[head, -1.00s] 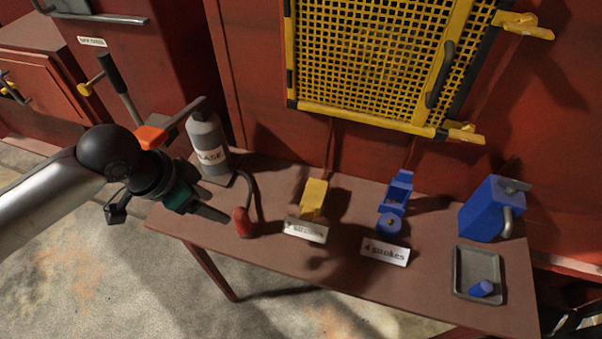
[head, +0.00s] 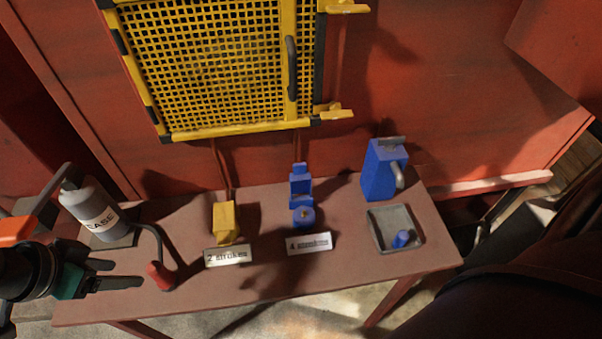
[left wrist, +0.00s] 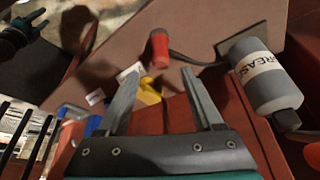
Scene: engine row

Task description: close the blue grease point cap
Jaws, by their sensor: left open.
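The blue grease point (head: 303,215) sits on the table behind the "4 strokes" card, with a round brass-coloured centre showing. Its blue cap (head: 300,175) appears to stand raised behind it, so it looks open. In the left wrist view a blue patch (left wrist: 92,125) shows partly hidden beyond the fingers. My left gripper (head: 127,273) is open and empty over the table's left end, well left of the blue grease point. Its two fingers (left wrist: 158,72) are spread in the left wrist view. A dark teal gripper, apparently my right, shows small at that view's top left; its jaws are unclear.
A grey grease bottle (head: 97,210) with a hose and red nozzle (head: 161,276) stands near my left gripper. A yellow grease point (head: 226,222) sits between. A blue jug (head: 384,170) and a grey tray (head: 376,235) holding a small blue piece (head: 402,238) are right. A yellow mesh guard (head: 215,70) hangs behind.

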